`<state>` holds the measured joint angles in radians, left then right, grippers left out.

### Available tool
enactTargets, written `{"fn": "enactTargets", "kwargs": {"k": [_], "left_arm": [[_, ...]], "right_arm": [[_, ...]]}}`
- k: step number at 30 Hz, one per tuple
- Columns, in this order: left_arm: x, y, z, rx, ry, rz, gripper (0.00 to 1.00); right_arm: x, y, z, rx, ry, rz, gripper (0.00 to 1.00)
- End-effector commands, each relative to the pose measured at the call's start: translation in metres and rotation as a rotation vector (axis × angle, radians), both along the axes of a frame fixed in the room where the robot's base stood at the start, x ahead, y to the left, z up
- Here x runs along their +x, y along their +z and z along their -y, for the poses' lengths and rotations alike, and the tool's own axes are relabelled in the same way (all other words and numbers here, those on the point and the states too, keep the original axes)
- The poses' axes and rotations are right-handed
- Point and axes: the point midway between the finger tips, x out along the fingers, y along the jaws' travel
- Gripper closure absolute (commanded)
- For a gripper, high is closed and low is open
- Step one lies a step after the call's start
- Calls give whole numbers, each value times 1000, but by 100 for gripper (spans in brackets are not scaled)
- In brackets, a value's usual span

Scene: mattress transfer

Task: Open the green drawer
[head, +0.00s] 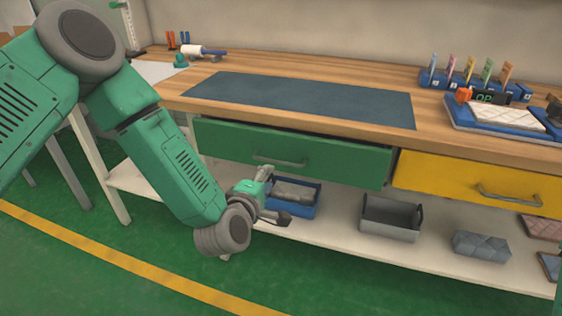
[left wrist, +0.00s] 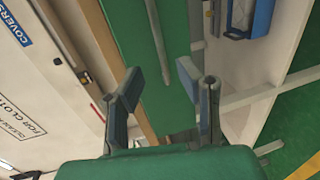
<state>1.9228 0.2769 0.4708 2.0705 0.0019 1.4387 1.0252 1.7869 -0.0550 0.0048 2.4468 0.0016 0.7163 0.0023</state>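The green drawer (head: 320,156) is under the wooden worktop, left of the yellow drawer. A dark gap runs along its top edge; it looks shut or nearly so. Its grey bar handle (head: 280,161) is on the front. My left gripper (head: 274,198) is low in front of the drawer, below the handle. In the left wrist view the fingers of my left gripper (left wrist: 161,92) are spread with nothing between them. There the bar handle (left wrist: 160,40) runs along the green drawer front (left wrist: 182,60), beyond the fingertips and apart from them. My right gripper is not in view.
The yellow drawer (head: 470,182) is to the right. A blue bin (head: 305,208) and a grey bin (head: 392,222) stand on the lower shelf (head: 345,248). A dark mat (head: 310,97) lies on the worktop (head: 390,75). Green floor in front is open.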

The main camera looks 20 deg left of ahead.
Motion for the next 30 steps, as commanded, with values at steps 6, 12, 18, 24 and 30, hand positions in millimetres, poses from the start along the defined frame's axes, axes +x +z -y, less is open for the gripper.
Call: {"fn": "enactTargets", "kwargs": {"k": [6,12,18,24,30], "left_arm": [[-10,2,-1,-1,0,0,69],[-10,2,-1,0,0,0,69],[-32,-26,6,113,-78,-95,69],[-129,-117,6,521,-409,-420,69],[-257,-176,-34,907,-851,-741,69]], "right_arm": [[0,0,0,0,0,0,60],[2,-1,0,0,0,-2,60],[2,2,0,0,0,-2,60],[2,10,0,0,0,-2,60],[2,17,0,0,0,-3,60]]}}
